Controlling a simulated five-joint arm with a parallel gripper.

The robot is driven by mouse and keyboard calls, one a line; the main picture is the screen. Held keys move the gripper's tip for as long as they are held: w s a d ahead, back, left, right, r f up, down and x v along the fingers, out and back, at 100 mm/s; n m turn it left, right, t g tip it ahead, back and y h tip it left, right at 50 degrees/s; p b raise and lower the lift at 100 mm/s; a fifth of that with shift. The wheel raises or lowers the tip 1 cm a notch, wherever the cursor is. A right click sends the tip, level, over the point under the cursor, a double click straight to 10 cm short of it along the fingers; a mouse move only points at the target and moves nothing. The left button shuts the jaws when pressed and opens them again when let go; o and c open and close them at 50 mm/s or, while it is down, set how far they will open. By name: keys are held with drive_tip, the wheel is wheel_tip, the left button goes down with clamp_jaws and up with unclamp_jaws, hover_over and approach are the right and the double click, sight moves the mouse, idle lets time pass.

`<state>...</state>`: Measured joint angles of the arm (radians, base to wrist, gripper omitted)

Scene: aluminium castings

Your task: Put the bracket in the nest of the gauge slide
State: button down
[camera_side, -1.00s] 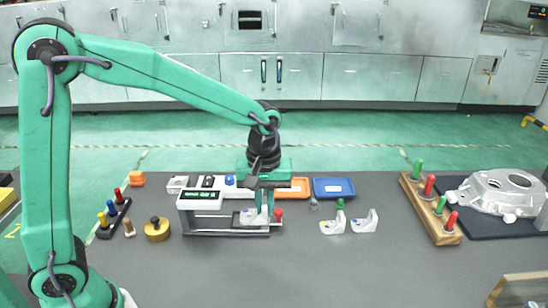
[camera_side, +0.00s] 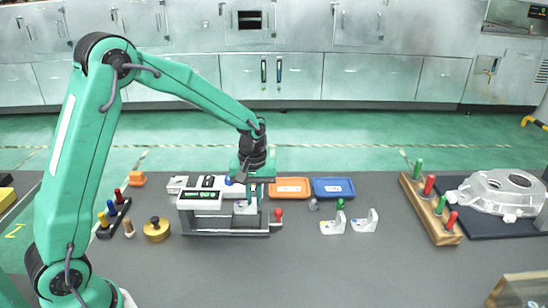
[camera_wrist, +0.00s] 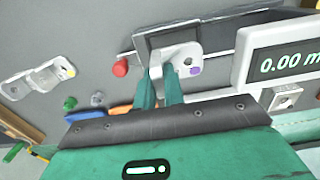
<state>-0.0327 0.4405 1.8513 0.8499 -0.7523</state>
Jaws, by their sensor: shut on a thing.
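The pale metal bracket with a purple dot (camera_wrist: 182,58) is between my gripper's fingers (camera_wrist: 160,88). In the side view my gripper (camera_side: 254,192) points down and is shut on the bracket (camera_side: 245,208). The gauge slide (camera_side: 232,232) is a grey frame below, with a digital display box (camera_side: 199,200) on its left and a red knob (camera_side: 278,214) on its right. The bracket is over the slide's middle. The nest is hidden behind the bracket and fingers, and I cannot tell whether they touch. The wrist view display (camera_wrist: 282,62) reads 0.00.
Two similar brackets (camera_side: 333,226) (camera_side: 365,222) lie right of the slide. Orange (camera_side: 290,197) and blue (camera_side: 333,197) trays stand behind. A brass weight (camera_side: 156,230) and a rack of coloured plugs (camera_side: 115,218) are at left. The front of the table is clear.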

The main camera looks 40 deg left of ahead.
sight(255, 208)
drive_tip(key=shift+f, duration=2)
drive_tip(key=shift+f, duration=0.1)
drive_tip(key=c, duration=1.5)
unclamp_jaws()
wheel_tip(255, 208, up, 12)
drive_tip(key=shift+r, duration=0.1)
